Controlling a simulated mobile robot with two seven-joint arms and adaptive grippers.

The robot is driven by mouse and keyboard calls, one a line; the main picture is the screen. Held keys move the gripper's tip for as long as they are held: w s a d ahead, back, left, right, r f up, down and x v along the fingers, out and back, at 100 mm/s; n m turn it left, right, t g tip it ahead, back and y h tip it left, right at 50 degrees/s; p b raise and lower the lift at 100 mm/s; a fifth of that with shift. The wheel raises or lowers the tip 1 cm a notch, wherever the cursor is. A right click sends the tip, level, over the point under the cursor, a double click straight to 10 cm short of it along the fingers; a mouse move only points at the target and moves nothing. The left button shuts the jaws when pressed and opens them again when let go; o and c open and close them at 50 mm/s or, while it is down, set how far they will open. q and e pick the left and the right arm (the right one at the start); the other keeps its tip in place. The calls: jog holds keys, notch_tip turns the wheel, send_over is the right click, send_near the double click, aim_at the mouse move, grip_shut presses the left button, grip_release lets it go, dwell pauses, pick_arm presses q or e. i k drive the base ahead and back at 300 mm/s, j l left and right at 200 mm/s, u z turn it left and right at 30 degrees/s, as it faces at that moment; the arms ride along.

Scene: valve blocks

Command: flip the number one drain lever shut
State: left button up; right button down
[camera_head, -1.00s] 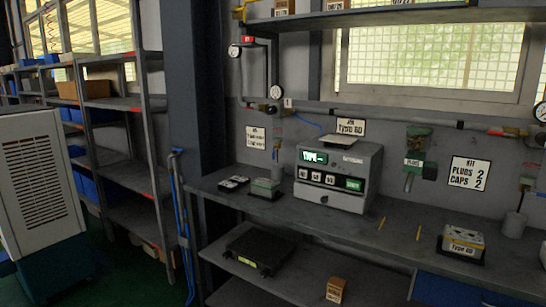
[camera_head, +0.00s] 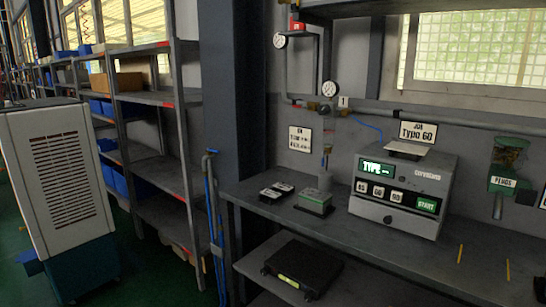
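A small white tag marked 1 (camera_head: 343,101) sits on the wall pipe just right of the lower pressure gauge (camera_head: 330,88). A small brass-coloured fitting (camera_head: 343,112) is right under the tag. It is too small here to tell a lever's position on it. A blue hose runs from there to the right. A thin fitting with a red part (camera_head: 327,150) hangs below the pipe, over a grey cup (camera_head: 325,180) on the bench. Neither of my grippers is in view.
A grey machine (camera_head: 400,222) with a TYPE display stands on the workbench (camera_head: 270,212). A dark column (camera_head: 235,90), shelves and a white cabinet (camera_head: 60,170) stand left.

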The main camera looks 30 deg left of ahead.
aim_at(323, 152)
jog(key=i+j+u, duration=0.4)
jog(key=i+j, duration=0.15)
jog(key=i+j+u, duration=0.4)
jog(key=i+j, duration=0.2)
